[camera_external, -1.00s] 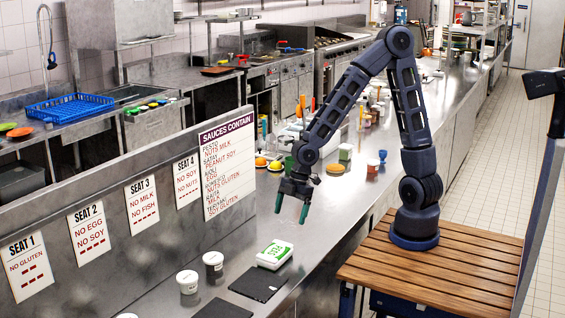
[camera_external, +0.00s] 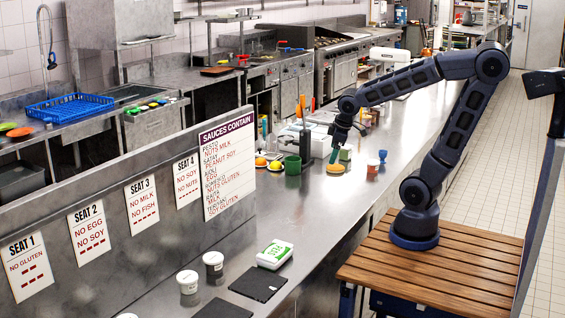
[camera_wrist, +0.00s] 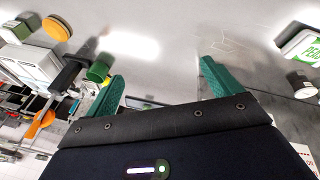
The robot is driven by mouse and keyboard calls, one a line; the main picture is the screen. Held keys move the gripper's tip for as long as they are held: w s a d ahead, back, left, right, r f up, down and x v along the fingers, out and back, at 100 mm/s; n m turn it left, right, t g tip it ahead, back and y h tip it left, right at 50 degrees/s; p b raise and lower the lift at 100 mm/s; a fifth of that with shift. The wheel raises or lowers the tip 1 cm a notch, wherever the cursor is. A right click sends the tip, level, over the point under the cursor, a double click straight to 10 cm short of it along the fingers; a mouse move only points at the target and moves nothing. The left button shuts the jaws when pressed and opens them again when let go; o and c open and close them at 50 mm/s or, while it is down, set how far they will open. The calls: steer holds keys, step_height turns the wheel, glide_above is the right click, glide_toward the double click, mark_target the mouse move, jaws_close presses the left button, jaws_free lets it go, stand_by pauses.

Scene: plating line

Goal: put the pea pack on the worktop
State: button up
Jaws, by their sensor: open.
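The pea pack (camera_external: 274,254), a white box with a green label, lies on the steel worktop (camera_external: 300,224) near the dark square mats. It also shows at the right edge of the wrist view (camera_wrist: 302,46). My gripper (camera_external: 335,155) is over the far part of the worktop, well away from the pack. Its green fingers (camera_wrist: 165,85) are spread apart with nothing between them.
Two tubs (camera_external: 213,262) and dark mats (camera_external: 259,286) lie near the pack. A green cup (camera_external: 292,165), an orange-topped round item (camera_external: 337,168) and a blue-topped item (camera_external: 382,157) stand near my gripper. The worktop's middle is clear.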

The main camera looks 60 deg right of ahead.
steer(key=s+d+r+m+t+y, duration=0.1)
steer(key=s+d+r+m, duration=0.3)
steer(key=s+d, duration=0.3)
steer(key=shift+s+d+r+m, duration=0.4)
steer(key=shift+s+r, duration=0.4)
steer(key=shift+s, duration=0.1)
